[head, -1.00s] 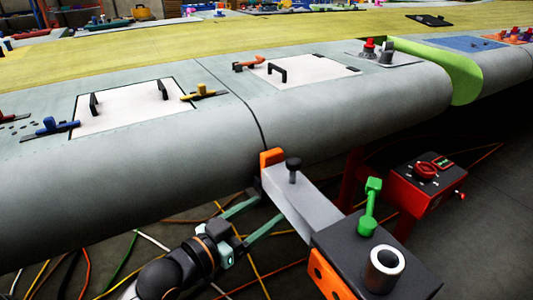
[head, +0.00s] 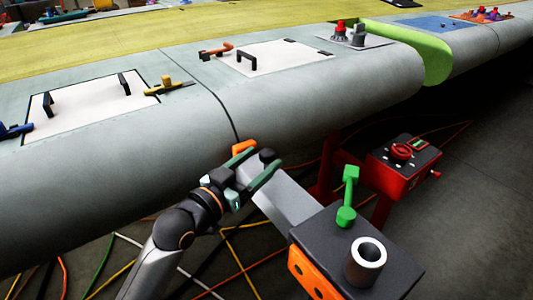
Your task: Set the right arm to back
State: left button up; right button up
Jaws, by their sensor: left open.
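A grey bar-like arm (head: 282,199) runs from a dark block (head: 345,230) up to the wing's rounded front edge. It has an orange end pad (head: 243,147) close to the wing skin and a black knob (head: 267,155) near that end. My left gripper (head: 265,160) is open, with its green fingers on either side of the knob. I cannot tell if the fingers touch it. A green lever (head: 347,197) stands upright on the block beside a metal ring (head: 367,255). My right gripper is not in view.
The grey wing (head: 130,160) crosses the view, with white hatch panels (head: 90,105) and black handles. A red control box (head: 403,165) with a red knob stands right of the block. Coloured cables lie on the dark floor. The floor at lower right is clear.

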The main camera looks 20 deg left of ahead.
pick_arm(q)
jog(key=shift+x, duration=1.45)
grip_shut()
dwell(0.4)
